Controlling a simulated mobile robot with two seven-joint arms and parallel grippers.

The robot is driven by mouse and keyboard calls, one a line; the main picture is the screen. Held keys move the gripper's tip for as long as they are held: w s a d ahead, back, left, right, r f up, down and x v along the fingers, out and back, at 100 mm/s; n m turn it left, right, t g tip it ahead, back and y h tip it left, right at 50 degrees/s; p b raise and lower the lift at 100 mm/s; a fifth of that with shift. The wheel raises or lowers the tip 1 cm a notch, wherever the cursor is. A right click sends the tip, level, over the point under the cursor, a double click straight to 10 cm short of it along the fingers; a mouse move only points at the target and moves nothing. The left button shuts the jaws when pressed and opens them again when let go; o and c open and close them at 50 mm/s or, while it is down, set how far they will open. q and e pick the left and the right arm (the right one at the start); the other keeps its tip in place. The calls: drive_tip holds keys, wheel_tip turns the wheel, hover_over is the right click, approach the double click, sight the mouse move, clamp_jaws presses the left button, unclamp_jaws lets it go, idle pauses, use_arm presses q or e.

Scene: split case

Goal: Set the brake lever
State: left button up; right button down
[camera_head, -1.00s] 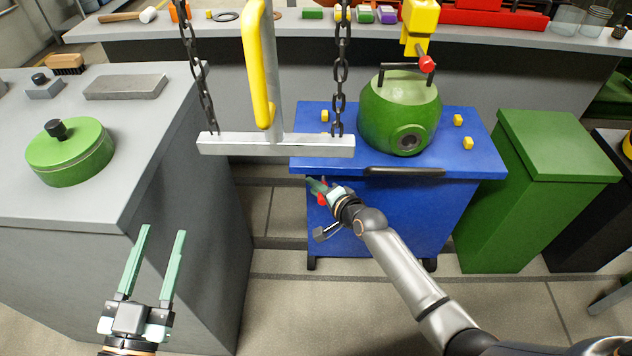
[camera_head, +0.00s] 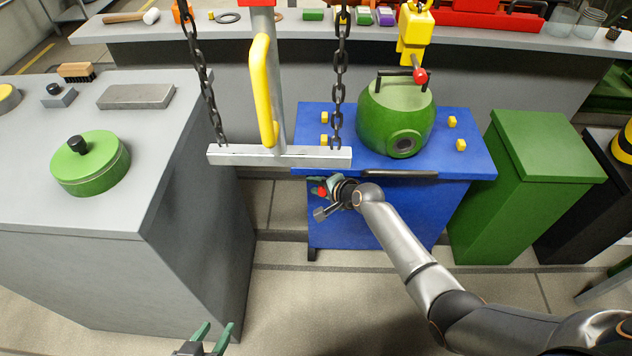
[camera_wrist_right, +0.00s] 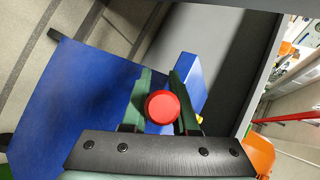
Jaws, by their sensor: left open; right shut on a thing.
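The brake lever shows as a red knob (camera_head: 321,192) at the left side of the blue cart (camera_head: 400,215), below its top. My right gripper (camera_head: 318,184) is at this knob. In the right wrist view the round red knob (camera_wrist_right: 162,107) sits between the two green fingers, which are shut on it. The rest of the lever is hidden behind the knob and fingers. My left gripper (camera_head: 216,330) is open and empty at the bottom edge of the head view, in front of the grey bench, and only its fingers and part of its body show.
A grey lifting beam (camera_head: 290,156) with a yellow handle (camera_head: 262,90) hangs on chains close above my right gripper. A green round vessel (camera_head: 395,120) stands on the cart. The grey bench (camera_head: 70,215) is at left, a green bin (camera_head: 540,150) at right.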

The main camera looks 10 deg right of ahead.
use_arm(q)
drive_tip(key=shift+d+r+p, duration=0.15)
drive_tip(key=shift+r+p, duration=0.7)
drive_tip(key=shift+p, duration=0.05)
use_arm(e)
drive_tip(key=shift+w+r+m+g, duration=0.1)
drive_tip(key=shift+r+m+g, duration=0.2)
drive_tip(key=shift+g, duration=0.3)
drive_tip(key=c, duration=0.7)
unclamp_jaws()
use_arm(q)
drive_tip(key=shift+w, duration=0.1)
use_arm(e)
drive_tip(key=shift+f, duration=0.1)
use_arm(q)
drive_tip(key=r+p, duration=0.1)
drive_tip(key=p, duration=0.1)
drive_tip(key=a+r+p, duration=0.1)
drive_tip(key=p, duration=0.1)
drive_tip(key=r+p, duration=0.1)
drive_tip(key=shift+s+a+r+p, duration=0.15)
drive_tip(key=shift+s+a+p, duration=0.15)
drive_tip(key=shift+s+p, duration=0.1)
use_arm(e)
drive_tip(key=v, duration=1.2)
drive_tip(key=shift+d, duration=0.15)
